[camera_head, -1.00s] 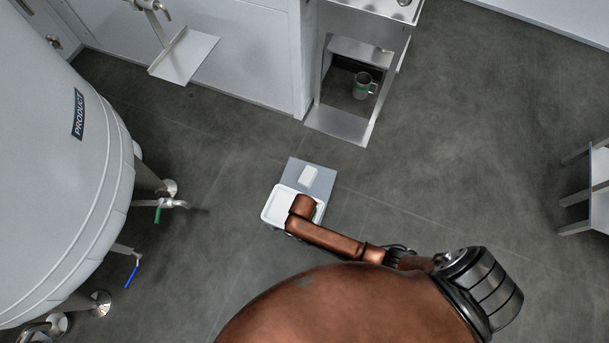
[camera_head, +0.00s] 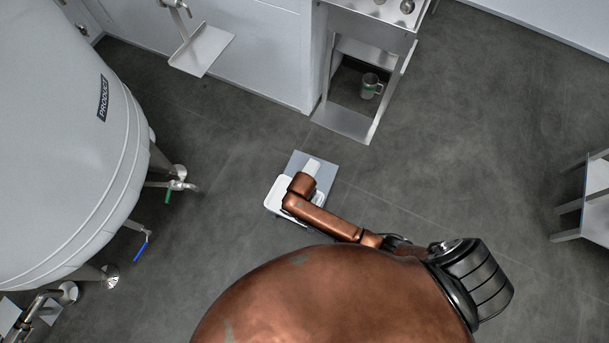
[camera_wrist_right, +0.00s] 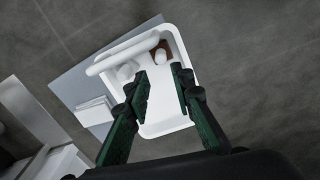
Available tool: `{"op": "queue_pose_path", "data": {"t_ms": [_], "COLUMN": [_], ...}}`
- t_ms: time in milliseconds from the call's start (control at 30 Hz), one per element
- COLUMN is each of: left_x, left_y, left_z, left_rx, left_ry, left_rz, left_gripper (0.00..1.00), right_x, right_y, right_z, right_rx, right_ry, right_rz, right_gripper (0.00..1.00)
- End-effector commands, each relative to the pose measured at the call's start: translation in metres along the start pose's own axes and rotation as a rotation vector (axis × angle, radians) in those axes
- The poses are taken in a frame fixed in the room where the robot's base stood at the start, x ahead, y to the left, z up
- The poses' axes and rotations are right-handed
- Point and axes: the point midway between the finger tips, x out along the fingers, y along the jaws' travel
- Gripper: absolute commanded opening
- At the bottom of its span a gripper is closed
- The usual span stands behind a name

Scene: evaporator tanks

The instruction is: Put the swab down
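A shallow white tray (camera_head: 281,205) sits on a grey board on the floor, partly hidden by my right arm. It also shows in the right wrist view (camera_wrist_right: 163,130). Inside its far end are a long white bar-like piece (camera_wrist_right: 125,52), a small white rounded piece (camera_wrist_right: 127,71) and a small brown piece (camera_wrist_right: 160,52). I cannot tell which, if any, is the swab. My right gripper (camera_wrist_right: 161,77) is open over the tray, its green-padded fingers apart with nothing visible between them. In the head view its fingers are hidden. My left gripper is out of view.
A white block (camera_wrist_right: 96,111) lies on the grey board (camera_head: 322,180) beside the tray. A large product tank (camera_head: 60,150) with valves stands left. A metal stand (camera_head: 345,120) holds a mug (camera_head: 370,86). A metal rack (camera_head: 585,205) stands right. The floor between is clear.

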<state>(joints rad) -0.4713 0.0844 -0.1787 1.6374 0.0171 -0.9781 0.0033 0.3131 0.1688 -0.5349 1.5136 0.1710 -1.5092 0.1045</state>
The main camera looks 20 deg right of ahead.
Motion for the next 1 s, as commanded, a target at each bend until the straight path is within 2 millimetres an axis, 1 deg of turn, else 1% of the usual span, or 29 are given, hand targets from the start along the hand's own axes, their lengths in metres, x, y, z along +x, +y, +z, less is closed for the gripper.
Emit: {"op": "queue_pose_path", "data": {"t_ms": [100,400,467,567,667,767,867,967,1000], "left_x": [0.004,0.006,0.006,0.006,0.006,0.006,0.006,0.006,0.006], "left_y": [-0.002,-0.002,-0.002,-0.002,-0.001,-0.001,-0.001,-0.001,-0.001], "left_z": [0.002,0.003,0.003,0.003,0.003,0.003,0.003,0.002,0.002], "left_rx": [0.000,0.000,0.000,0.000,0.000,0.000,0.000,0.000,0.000], "left_ry": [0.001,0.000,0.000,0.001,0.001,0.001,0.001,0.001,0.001], "left_rz": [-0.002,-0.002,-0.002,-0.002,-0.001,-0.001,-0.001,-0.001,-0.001], "left_gripper": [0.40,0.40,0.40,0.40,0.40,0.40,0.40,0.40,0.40], "right_x": [-0.004,-0.004,-0.004,-0.006,-0.013,-0.019,-0.010,0.017,0.029], "right_y": [0.000,-0.001,-0.004,-0.011,-0.015,-0.011,-0.004,0.002,0.002], "right_z": [0.000,0.002,0.005,0.015,0.028,0.047,0.081,0.135,0.158], "right_rx": [0.000,0.003,0.012,0.047,0.100,0.162,0.224,0.289,0.310], "right_ry": [0.000,0.005,0.024,0.086,0.174,0.249,0.275,0.245,0.224], "right_rz": [0.000,-0.004,-0.015,-0.044,-0.071,-0.081,-0.075,-0.063,-0.058], "right_gripper": [0.22,0.22,0.22,0.22,0.22,0.22,0.22,0.22,0.22]}}
